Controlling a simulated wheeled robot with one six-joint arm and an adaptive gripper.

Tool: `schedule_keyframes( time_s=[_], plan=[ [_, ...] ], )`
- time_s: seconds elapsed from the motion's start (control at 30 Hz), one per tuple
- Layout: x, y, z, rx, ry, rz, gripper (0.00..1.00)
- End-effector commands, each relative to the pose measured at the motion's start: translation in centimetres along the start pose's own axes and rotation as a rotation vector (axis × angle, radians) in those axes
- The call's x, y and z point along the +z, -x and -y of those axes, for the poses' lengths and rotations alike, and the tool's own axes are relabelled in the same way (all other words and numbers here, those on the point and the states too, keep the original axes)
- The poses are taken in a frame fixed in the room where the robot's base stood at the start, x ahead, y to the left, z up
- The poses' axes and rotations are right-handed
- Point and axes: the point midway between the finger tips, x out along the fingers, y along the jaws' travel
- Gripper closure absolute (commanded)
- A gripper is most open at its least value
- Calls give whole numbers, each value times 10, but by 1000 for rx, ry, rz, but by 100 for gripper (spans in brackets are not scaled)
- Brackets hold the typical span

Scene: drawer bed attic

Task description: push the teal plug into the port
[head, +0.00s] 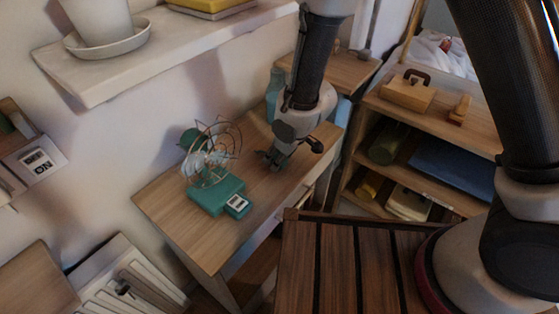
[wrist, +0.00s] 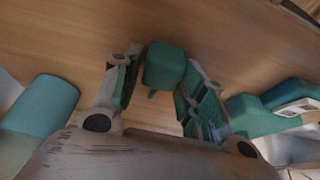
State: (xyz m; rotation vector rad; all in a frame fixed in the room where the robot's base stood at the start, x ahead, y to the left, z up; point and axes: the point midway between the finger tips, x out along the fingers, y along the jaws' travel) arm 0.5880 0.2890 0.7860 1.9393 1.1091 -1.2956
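The teal plug (wrist: 165,66) is a small teal block with a short prong, between my gripper's fingers in the wrist view. My gripper (wrist: 163,60) has both fingertips against or very near its sides and appears shut on it. In the head view, my gripper (head: 273,158) points down close above the wooden desk, and the plug is hard to make out there. A teal box with a white label (head: 238,204) sits at the teal fan base (head: 208,194), left of and nearer than my gripper. I cannot make out the port's opening.
A wire-caged fan (head: 212,155) stands on the desk (head: 170,210). A teal vase (wrist: 42,105) is close to my gripper. A wall panel (head: 38,160) reads ON upside down. A shelf unit (head: 440,118) stands right. The desk's front left is clear.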

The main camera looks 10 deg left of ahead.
Motion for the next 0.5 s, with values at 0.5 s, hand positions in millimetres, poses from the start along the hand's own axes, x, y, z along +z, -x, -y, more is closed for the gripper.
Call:
schedule_keyframes(
  time_s=[0.5],
  plan=[
    [-2, 4, 0, 0, 0, -1, 88]
  ],
)
